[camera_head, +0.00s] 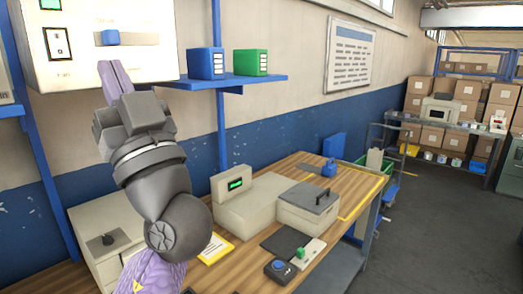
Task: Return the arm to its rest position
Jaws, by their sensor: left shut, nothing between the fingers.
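My left gripper (112,78) is raised in front of the wall at the upper left, its purple fingers pointing up and shut with nothing between them. Its tips appear just below a blue switch handle (118,38) on a pale wall-mounted box (85,62); I cannot tell whether they touch it. My left arm rises from the bottom edge and hides part of the bench. My right gripper is not in view.
Below, the wooden bench (345,203) carries a machine with a green display (235,184), a lidded box (305,205) and a blue-button control (279,268). Open floor lies right.

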